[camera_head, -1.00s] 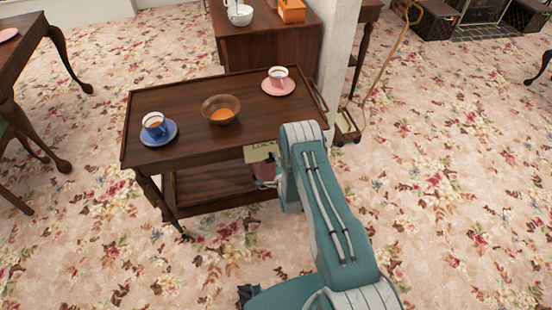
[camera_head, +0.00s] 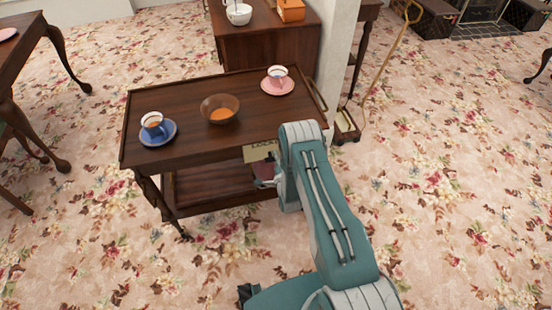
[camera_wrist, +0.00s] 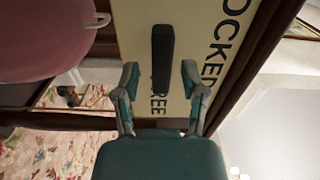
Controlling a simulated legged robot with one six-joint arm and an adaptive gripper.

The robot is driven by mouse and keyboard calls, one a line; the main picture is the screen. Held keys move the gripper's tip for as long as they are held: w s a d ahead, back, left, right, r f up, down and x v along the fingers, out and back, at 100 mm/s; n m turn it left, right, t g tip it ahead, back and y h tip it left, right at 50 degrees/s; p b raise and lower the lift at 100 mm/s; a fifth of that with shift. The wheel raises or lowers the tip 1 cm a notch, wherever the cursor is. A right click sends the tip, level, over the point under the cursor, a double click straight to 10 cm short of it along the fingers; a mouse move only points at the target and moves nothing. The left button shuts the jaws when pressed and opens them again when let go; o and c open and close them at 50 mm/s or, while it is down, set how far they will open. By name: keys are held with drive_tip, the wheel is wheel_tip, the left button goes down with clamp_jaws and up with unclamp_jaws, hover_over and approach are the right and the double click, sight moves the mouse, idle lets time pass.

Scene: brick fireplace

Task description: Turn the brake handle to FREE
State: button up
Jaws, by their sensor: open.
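The brake handle (camera_wrist: 163,60) is a dark bar on a cream plate (camera_wrist: 195,40) in the wrist view. The plate carries "OCKED" along its right side and "REE" beside the handle's lower end, with some letters hidden. My gripper (camera_wrist: 160,72) is open, one finger on each side of the handle, with gaps showing on both sides. In the head view the plate (camera_head: 259,152) hangs at the front edge of the wooden trolley (camera_head: 185,93), and my arm covers its right part. My gripper (camera_head: 267,181) is mostly hidden there.
On the trolley top stand a blue cup (camera_head: 154,124), an amber bowl (camera_head: 220,109) and a pink cup (camera_head: 277,77). A pinkish rounded thing (camera_wrist: 45,35) is close to the left of my gripper. Carpet (camera_head: 440,200) is clear at the right.

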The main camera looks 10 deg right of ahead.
drive_tip(key=s, duration=1.2)
drive_tip(key=w+r+n+g, duration=0.25)
drive_tip(key=w+r, duration=0.25)
drive_tip(key=r, duration=0.7)
drive_tip(key=w+r+n+g, duration=0.2)
drive_tip(key=w+r+n, duration=0.25)
drive_tip(key=r, duration=0.65)
drive_tip(key=s+a+r+n+g, duration=0.1)
drive_tip(key=s+r+n+g, duration=0.15)
drive_tip(key=s+r, duration=0.55)
drive_tip(key=s+r+n+g, duration=0.25)
drive_tip(key=s+r, duration=0.35)
drive_tip(key=r, duration=0.5)
drive_tip(key=s+r+n+g, duration=0.1)
drive_tip(key=s+r+n, duration=0.1)
drive_tip(key=s, duration=0.8)
drive_tip(key=s+a+r+n+g, duration=0.1)
drive_tip(key=s+r+n+g, duration=0.1)
drive_tip(key=s, duration=0.8)
drive_tip(key=shift+r+n, duration=0.2)
drive_tip(key=shift+n, duration=0.3)
